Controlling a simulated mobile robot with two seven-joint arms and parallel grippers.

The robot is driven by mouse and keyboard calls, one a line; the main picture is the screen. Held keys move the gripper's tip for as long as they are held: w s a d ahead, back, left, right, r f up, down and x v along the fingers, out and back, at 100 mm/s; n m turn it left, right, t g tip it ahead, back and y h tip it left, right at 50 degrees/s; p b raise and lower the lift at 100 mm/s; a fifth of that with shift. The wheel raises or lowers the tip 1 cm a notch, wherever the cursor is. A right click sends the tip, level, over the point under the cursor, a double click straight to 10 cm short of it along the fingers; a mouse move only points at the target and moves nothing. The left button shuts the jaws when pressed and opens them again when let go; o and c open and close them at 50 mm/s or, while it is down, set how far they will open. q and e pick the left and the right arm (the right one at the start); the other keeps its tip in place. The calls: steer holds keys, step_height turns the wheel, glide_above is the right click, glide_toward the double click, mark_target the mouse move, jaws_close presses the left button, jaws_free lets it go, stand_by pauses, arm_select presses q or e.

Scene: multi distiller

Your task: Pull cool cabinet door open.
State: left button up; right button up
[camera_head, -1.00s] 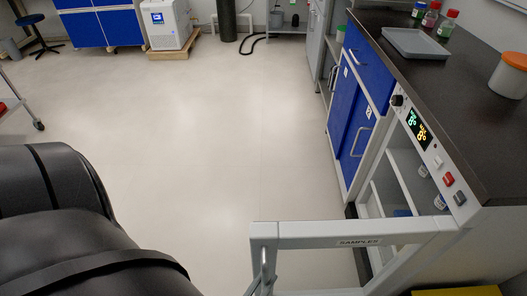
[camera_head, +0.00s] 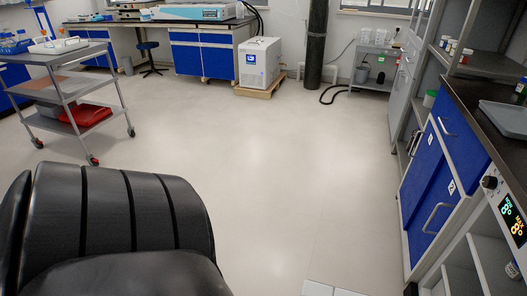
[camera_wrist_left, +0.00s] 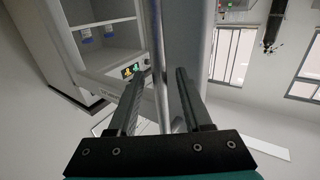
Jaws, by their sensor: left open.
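The cool cabinet stands at the right edge of the head view, with its lit display panel (camera_head: 511,220) and open shelf space (camera_head: 487,262) below. Only a light grey top corner of its door (camera_head: 332,289) shows at the bottom, standing out from the cabinet. In the left wrist view, my left gripper (camera_wrist_left: 161,73) is open, its fingers on either side of a thin metal handle bar (camera_wrist_left: 158,50). A broad grey door part (camera_wrist_left: 185,40) runs alongside the bar. The cabinet display (camera_wrist_left: 131,70) and shelves with blue-capped bottles lie left of it. Contact with the bar is unclear. My right gripper is out of view.
Blue cabinets (camera_head: 432,190) with handles adjoin the cool cabinet under a dark worktop. A grey cart (camera_head: 75,85) with a red tray stands at the left. The pale floor (camera_head: 280,150) between is clear. My black arm fills the lower left.

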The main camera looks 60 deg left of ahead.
arm_select(q)
steer(key=s+d, duration=0.1)
steer(key=s, duration=1.4)
steer(key=shift+d+b, duration=0.35)
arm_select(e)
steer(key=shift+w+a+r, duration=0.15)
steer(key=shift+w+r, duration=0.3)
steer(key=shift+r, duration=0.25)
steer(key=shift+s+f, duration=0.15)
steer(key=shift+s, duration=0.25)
